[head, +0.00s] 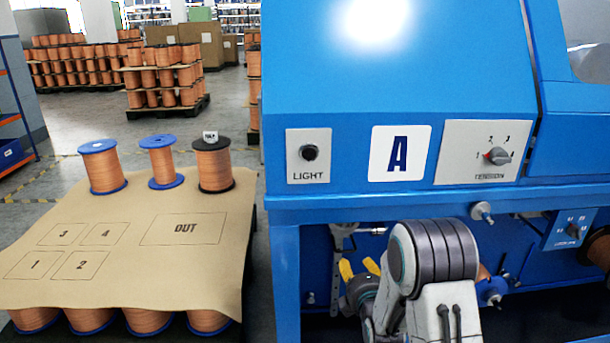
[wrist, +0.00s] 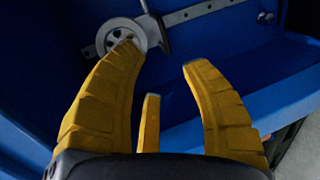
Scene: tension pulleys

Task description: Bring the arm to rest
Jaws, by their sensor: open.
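My arm (head: 432,265) reaches toward the lower open bay of the blue machine (head: 325,110). In the head view my gripper (head: 359,267) shows only as yellow fingers, partly hidden by my arm. In the wrist view my gripper (wrist: 162,55) is open, with nothing between its fingers. A grey pulley wheel (wrist: 120,36) on a metal rail (wrist: 195,14) shows beyond the left fingertip, which overlaps its lower edge in the picture. I cannot tell whether they touch.
A paper-covered pallet (head: 130,265) at left has marked squares and an OUT box. Three copper spools (head: 162,162) stand on its far edge. The machine front carries a LIGHT knob (head: 309,152) and a TENSION dial (head: 498,155).

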